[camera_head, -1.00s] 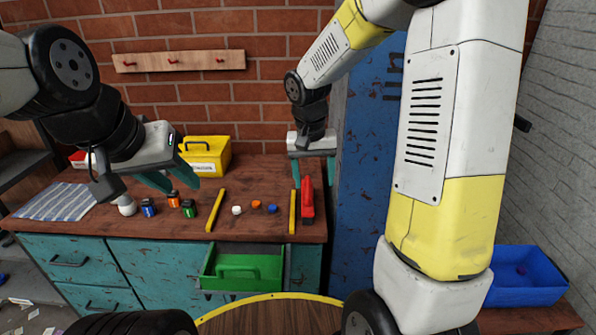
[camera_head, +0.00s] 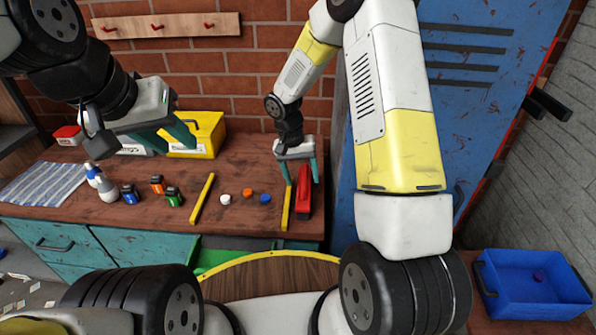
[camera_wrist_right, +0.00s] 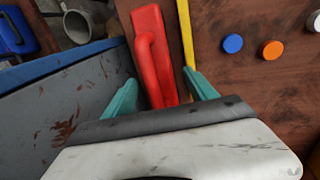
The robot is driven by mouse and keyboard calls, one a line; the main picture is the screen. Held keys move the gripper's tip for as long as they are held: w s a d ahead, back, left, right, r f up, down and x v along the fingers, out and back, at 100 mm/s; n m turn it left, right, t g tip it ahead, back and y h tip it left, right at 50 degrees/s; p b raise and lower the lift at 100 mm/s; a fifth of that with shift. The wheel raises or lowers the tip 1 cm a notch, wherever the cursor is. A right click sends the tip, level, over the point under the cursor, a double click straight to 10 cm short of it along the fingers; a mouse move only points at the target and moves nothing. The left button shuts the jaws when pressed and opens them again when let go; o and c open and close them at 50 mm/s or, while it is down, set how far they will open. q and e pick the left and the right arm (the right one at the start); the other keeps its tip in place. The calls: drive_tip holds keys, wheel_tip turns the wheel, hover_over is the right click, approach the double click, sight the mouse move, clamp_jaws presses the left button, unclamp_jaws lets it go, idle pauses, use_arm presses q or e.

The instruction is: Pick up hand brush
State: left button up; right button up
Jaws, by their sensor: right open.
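The hand brush (camera_head: 304,200) appears to be the red, long-handled object lying at the right end of the wooden workbench. In the right wrist view the red brush (camera_wrist_right: 154,52) runs lengthwise, its near end between the teal fingers. My right gripper (camera_head: 300,178) is open above its far end, fingers pointing down; it also shows in the right wrist view (camera_wrist_right: 161,82). I cannot tell how high the fingertips are above the bench. My left gripper (camera_head: 180,149) is open and empty over the left part of the bench, in front of a yellow box.
A yellow strip (camera_head: 286,208) lies just left of the brush, another (camera_head: 202,198) further left. White, orange and blue caps (camera_head: 248,193) lie between. The yellow box (camera_head: 208,132) stands behind. The blue cabinet (camera_head: 440,120) is close on the right; a blue bin (camera_head: 530,285) stands lower right.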

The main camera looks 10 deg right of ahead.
drive_tip(key=shift+d+f, duration=0.15)
drive_tip(key=shift+f, duration=0.55)
drive_tip(key=shift+d+f, duration=0.1)
drive_tip(key=shift+f, duration=0.6)
clamp_jaws()
drive_tip(key=shift+r, duration=0.1)
